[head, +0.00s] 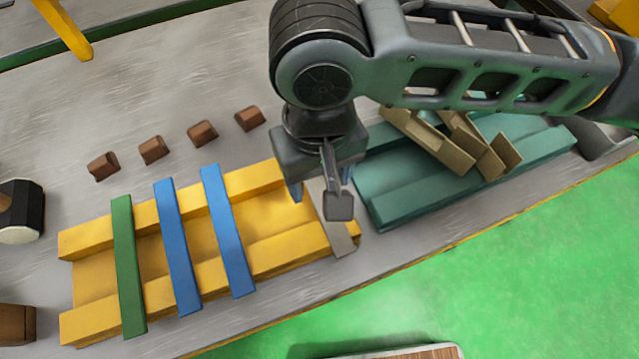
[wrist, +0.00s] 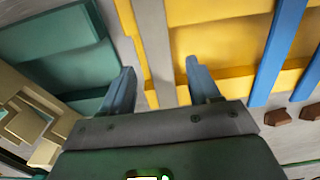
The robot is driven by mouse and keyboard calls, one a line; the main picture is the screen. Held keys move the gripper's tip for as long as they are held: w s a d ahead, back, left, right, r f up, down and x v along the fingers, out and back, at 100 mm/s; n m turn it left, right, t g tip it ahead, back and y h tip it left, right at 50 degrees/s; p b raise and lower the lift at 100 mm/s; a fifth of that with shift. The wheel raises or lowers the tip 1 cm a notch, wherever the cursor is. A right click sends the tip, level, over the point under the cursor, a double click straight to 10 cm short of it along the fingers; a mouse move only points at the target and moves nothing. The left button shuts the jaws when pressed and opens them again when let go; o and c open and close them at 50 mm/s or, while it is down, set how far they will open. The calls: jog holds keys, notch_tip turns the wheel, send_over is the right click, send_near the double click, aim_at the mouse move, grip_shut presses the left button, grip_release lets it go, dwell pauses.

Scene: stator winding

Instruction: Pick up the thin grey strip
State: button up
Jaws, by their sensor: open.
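The thin grey strip (head: 343,240) lies across the right end of the yellow rack (head: 285,247), and its upper part is partly hidden behind my gripper in the head view. My gripper (head: 318,197) is open and empty, pointing down over the strip's upper part. In the wrist view the grey strip (wrist: 153,45) runs between the two spread fingers (wrist: 160,72), with the yellow rack (wrist: 225,45) to its right. The fingers stand on either side of the strip in that picture; I cannot tell their exact height above it.
A green strip (head: 128,265) and two blue strips (head: 178,250) (head: 228,232) lie across the yellow rack. A teal rack (head: 400,205) with tan angled pieces (head: 480,150) stands to the right. Several brown blocks (head: 152,150) lie behind. A black-and-cream object (head: 20,212) is at far left.

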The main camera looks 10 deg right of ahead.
jog(key=shift+f, duration=0.55)
grip_shut()
